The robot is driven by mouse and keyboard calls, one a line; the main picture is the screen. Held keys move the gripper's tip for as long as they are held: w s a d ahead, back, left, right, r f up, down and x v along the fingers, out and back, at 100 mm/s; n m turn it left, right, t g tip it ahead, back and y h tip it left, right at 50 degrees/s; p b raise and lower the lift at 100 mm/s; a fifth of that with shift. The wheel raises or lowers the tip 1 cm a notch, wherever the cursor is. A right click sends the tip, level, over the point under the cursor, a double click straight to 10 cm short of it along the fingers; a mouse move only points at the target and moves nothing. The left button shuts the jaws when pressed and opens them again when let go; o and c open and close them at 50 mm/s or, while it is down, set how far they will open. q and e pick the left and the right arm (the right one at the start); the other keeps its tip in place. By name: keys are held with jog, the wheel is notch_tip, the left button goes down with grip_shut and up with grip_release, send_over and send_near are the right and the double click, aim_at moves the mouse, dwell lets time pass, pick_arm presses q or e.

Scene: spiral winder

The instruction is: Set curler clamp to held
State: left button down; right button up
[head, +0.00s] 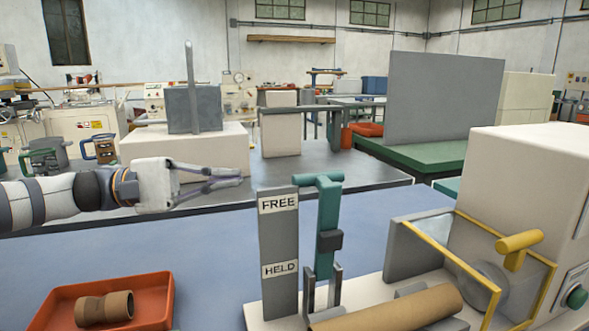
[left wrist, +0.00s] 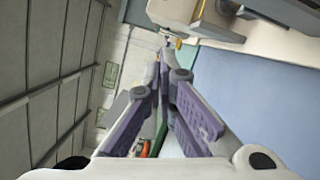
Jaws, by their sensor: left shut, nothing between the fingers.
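The curler clamp is a teal lever (head: 328,220) with a T-shaped handle and a dark block on it. It stands upright beside a grey plate (head: 279,240) marked FREE at the top and HELD lower down. The lever's handle is level with FREE. My left gripper (head: 240,179) is shut and empty, pointing right. My right gripper is not in view.
A brown tube (head: 395,309) lies at the lever's foot. A yellow-framed clear guard (head: 445,248) with a yellow handle (head: 519,243) stands to the right, before a cream housing (head: 530,180). An orange tray (head: 60,300) holds a brown core (head: 104,308). The blue surface between is clear.

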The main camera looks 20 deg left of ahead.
pick_arm(q)
jog(key=d+r+p, duration=0.1)
jog(key=d+p, duration=0.1)
jog(key=d, duration=0.9)
jog(key=shift+w+d+r, duration=0.25)
jog(key=shift+r, duration=0.15)
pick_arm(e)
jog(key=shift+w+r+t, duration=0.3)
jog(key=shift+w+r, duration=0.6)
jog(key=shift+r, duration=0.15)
pick_arm(q)
jog(key=shift+r, duration=0.1)
